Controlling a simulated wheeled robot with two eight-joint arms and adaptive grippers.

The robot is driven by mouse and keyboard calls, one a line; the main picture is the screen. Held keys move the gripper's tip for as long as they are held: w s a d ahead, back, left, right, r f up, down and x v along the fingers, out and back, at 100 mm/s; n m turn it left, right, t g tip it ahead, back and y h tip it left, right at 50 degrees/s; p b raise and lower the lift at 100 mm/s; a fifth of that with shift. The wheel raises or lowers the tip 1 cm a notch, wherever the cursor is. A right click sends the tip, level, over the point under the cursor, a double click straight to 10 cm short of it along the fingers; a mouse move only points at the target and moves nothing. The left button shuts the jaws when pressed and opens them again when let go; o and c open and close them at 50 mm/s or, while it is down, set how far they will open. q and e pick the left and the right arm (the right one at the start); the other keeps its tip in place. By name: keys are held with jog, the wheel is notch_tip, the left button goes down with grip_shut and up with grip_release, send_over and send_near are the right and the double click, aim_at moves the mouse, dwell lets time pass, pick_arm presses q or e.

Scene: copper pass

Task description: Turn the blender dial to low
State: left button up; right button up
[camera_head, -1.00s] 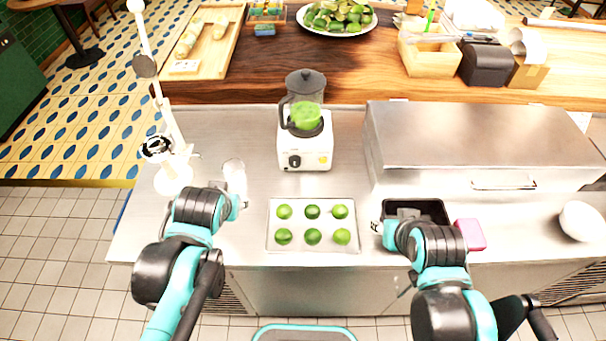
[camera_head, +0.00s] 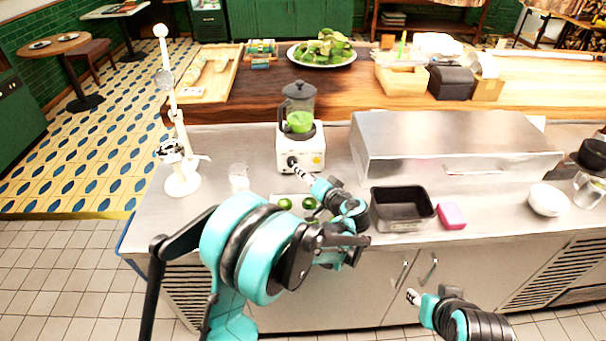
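The blender has a white base (camera_head: 313,152), a dark-lidded jar (camera_head: 299,106) and green contents. Its dark dial (camera_head: 292,161) is on the left of the base's front face. My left gripper (camera_head: 296,167) reaches up from the lower front, with its narrow tip at the dial and partly covering it. It seems to touch the dial, but I cannot tell whether the fingers are around it. The dial's pointer and markings are too small to read. My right gripper (camera_head: 413,296) hangs low in front of the counter, away from the blender; its fingers are too small to read.
Limes (camera_head: 285,204) lie on a tray mostly hidden under my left arm. A glass (camera_head: 238,177) and a white lever stand (camera_head: 182,183) are left of the blender. A steel box (camera_head: 450,140), black bin (camera_head: 402,211) and pink block (camera_head: 451,216) are to the right.

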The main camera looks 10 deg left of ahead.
aim_at(293, 164)
pick_arm(q)
jog(key=b+x, duration=0.2)
jog(key=x, duration=0.5)
jog(key=shift+w+a+f, duration=0.1)
jog(key=shift+w+a, duration=0.1)
jog(key=shift+a, duration=0.05)
jog(key=shift+c, duration=0.3)
jog(key=c, duration=1.1)
